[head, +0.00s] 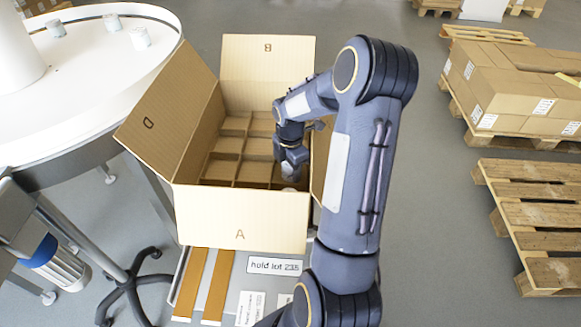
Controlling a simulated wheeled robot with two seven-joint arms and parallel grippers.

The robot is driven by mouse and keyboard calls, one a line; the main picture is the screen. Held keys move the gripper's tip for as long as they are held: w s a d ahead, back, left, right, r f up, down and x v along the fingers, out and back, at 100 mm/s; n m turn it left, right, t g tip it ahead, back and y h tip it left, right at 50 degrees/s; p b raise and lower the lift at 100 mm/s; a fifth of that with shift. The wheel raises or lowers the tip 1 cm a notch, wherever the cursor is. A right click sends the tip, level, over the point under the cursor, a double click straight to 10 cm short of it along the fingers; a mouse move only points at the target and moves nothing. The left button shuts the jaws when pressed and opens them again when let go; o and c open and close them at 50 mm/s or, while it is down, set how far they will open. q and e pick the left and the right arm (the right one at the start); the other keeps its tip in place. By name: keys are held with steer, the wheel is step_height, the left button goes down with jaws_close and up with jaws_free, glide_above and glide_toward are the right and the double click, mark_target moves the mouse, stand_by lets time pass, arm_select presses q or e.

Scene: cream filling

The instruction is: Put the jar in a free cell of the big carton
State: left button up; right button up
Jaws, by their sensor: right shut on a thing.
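The big carton (242,222) stands open with its flaps spread, marked A, B and D. Its inside is split by dividers into several cells, and those I can see look empty. My right arm reaches down into the carton from the right. My right gripper (291,172) is low inside it, at the right side near the front wall, shut on the jar (289,189). Only a small pale bit of the jar shows below the gripper; the rest is hidden. I cannot tell whether it touches the carton floor. My left gripper is not in view.
A round white table (110,95) at the left carries several small pale jars (140,38). A "hold lot 235" label (274,266) lies before the carton. Pallets with boxes (500,85) and an empty pallet (535,215) stand at the right.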

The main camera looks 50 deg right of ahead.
steer(key=o, duration=1.1)
step_height(320, 180, up, 8)
steer(key=shift+f+p, duration=0.1)
steer(key=shift+p, duration=0.3)
steer(key=s+a+r+m+t+y+p, duration=0.1)
steer(key=s+a+r+m+t+p, duration=0.2)
steer(key=a+r, duration=0.4)
steer(key=s+a+r+m+p, duration=0.1)
steer(key=s+a+r+m, duration=0.2)
steer(key=a+r+m, duration=0.25)
steer(key=s+a+r+m+t+y+p, duration=0.2)
steer(key=s+a+m, duration=0.6)
steer(key=a, duration=0.4)
steer(key=shift+s+a+r+t+y+p, duration=0.2)
steer(key=shift+s+r+t+y+p, duration=0.25)
steer(key=shift+s+r, duration=0.5)
